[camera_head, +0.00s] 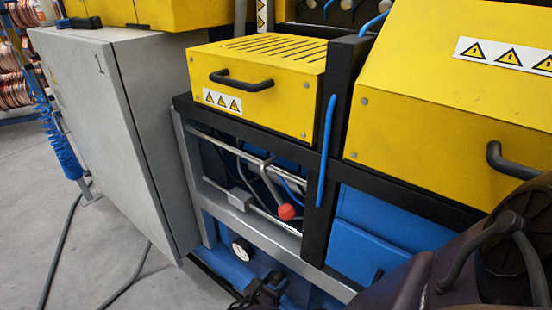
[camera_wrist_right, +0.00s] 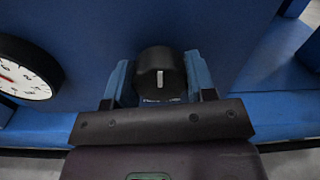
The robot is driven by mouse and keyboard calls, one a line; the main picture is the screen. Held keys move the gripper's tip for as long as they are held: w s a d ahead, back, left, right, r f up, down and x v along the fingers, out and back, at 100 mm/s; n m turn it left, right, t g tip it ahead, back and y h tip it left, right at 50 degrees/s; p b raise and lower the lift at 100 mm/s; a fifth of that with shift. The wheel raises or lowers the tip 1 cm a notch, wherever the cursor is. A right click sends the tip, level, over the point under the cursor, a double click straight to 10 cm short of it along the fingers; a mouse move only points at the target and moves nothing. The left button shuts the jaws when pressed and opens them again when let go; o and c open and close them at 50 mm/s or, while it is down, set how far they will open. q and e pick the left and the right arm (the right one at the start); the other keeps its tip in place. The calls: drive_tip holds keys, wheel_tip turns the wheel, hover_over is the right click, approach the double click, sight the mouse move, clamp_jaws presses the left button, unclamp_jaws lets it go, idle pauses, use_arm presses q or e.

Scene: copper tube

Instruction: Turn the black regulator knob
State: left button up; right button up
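The black regulator knob (camera_wrist_right: 160,74) is round, with a white mark that stands upright on its face. It sits on a blue surface in the right wrist view. My right gripper (camera_wrist_right: 160,80) has one finger on each side of it, and the knob fills the gap, so the fingers look shut on it. In the head view my right gripper (camera_head: 264,287) is low in the picture, just right of and below the gauge (camera_head: 242,249), and I cannot make out the knob there. My left gripper is in neither view.
The white-faced gauge also shows left of the knob in the right wrist view (camera_wrist_right: 25,77). A grey frame rail (camera_head: 255,232) and a red-tipped lever (camera_head: 286,212) are above my right gripper. A grey cabinet (camera_head: 85,130) stands to the left, and yellow housings (camera_head: 440,85) are above.

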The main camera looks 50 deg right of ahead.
drive_tip(key=c, duration=0.4)
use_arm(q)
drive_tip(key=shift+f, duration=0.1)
use_arm(e)
drive_tip(key=shift+s+f+m+b, duration=0.1)
drive_tip(key=shift+m+b, duration=0.25)
drive_tip(key=shift+m, duration=0.75)
drive_tip(key=m, duration=0.2)
drive_tip(key=shift+m+b, duration=0.3)
drive_tip(key=shift+b, duration=0.05)
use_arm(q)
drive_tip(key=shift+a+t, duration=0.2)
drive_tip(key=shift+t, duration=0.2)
use_arm(e)
drive_tip(key=shift+m, duration=0.8)
drive_tip(key=o, duration=0.9)
